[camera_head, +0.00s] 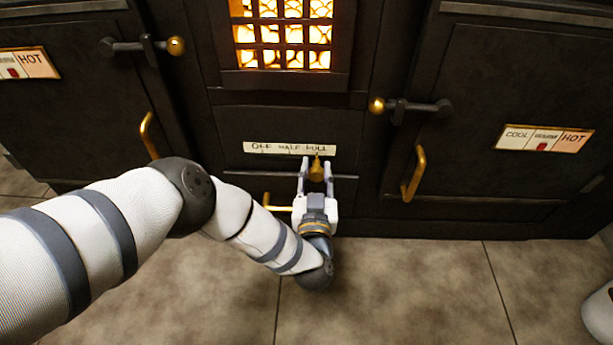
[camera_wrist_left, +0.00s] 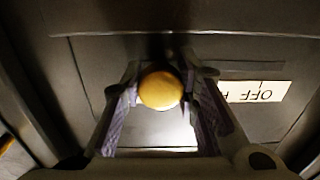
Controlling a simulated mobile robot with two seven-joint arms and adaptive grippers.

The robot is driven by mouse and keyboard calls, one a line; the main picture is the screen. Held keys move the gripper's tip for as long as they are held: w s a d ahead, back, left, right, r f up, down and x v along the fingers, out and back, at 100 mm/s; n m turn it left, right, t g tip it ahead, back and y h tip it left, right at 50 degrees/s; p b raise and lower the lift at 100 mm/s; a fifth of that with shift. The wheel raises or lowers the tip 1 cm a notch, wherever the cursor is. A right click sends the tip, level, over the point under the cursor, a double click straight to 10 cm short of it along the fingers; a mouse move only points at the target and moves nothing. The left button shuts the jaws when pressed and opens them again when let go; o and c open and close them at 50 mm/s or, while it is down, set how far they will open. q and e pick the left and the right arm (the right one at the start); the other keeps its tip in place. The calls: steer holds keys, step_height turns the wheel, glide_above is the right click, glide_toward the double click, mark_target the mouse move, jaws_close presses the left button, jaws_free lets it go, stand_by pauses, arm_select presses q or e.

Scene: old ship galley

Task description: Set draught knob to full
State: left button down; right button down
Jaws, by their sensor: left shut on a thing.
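The brass draught knob (camera_head: 316,170) sits on a horizontal rail under the white label strip (camera_head: 290,148), which reads OFF, HALF, FULL. In the head view the knob is below the word FULL, at the strip's right part. My left gripper (camera_head: 317,168) reaches up from below with its fingers on either side of the knob, shut on it. In the left wrist view the round knob end (camera_wrist_left: 160,90) shows between the two fingers; the OFF end of the label (camera_wrist_left: 262,92) shows at right, the rest is hidden. My right gripper is not in view.
A glowing grate (camera_head: 283,34) is above the label. Oven doors with brass handles stand left (camera_head: 149,136) and right (camera_head: 413,174). Another brass handle (camera_head: 277,207) is close to the left of my left gripper. Tiled floor lies in front.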

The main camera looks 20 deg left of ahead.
arm_select(q)
steer(key=shift+d, duration=0.3)
steer(key=c, duration=1.2)
jaws_free()
steer(key=v, duration=1.2)
